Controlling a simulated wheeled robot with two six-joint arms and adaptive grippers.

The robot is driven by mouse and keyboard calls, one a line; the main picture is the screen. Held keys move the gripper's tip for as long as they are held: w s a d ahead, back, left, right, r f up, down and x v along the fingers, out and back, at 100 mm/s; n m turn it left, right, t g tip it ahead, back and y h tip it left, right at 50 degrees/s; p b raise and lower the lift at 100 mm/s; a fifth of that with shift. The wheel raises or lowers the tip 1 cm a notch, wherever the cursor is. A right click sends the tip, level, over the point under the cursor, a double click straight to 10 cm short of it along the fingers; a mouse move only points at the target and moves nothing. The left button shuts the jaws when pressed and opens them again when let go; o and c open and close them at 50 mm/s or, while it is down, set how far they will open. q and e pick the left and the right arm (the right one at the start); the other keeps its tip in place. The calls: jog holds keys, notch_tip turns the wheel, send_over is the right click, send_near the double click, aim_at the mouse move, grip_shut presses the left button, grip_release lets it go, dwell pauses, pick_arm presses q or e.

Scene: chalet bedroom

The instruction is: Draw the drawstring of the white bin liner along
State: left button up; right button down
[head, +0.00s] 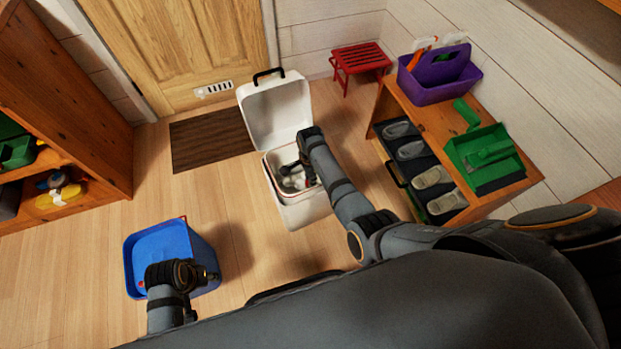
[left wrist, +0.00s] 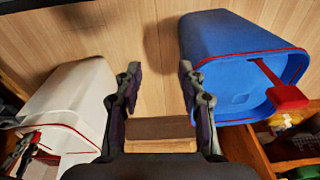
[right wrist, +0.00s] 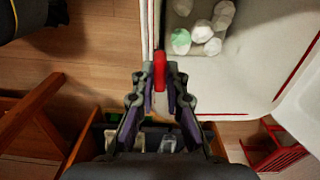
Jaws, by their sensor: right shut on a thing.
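The white bin (head: 305,215) stands on the floor with its lid (head: 275,105) up. Its white liner (right wrist: 235,85) has a red drawstring (right wrist: 210,114) along the rim and holds several crumpled pale pieces. My right gripper (head: 292,170) is at the bin's mouth. In the right wrist view my right gripper (right wrist: 160,100) is shut on the red drawstring tab (right wrist: 159,68) at the rim. My left gripper (left wrist: 157,90) is open and empty between the two bins. In the head view the left gripper is beside the blue bin, partly hidden by its own wrist.
A blue bin (head: 160,240) with a red drawstring and red tab (left wrist: 287,97) stands at left. A low wooden shoe bench (head: 450,125) bears a purple caddy (head: 440,80) and green dustpan (head: 483,155). A red stool (head: 360,58) is behind. Floor between the bins is clear.

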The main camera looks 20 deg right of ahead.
pick_arm(q)
jog(key=shift+w, duration=0.1)
pick_arm(e)
jog(key=shift+r, duration=0.1)
notch_tip(320, 180, up, 3)
jog(key=p, duration=0.4)
notch_tip(320, 180, up, 3)
jog(key=p, duration=0.4)
jog(key=shift+r, duration=0.1)
pick_arm(q)
jog(key=s+a+f, duration=0.2)
jog(key=s+f, duration=0.2)
jog(key=f, duration=0.4)
jog(key=s+a+f, duration=0.2)
jog(key=s+f, duration=0.3)
jog(key=f, duration=0.3)
jog(key=shift+s+a+y, duration=0.15)
jog(key=shift+a+y, duration=0.1)
jog(key=shift+y, duration=0.15)
pick_arm(e)
jog(key=c, duration=1.4)
grip_release()
jog(key=shift+o, duration=0.2)
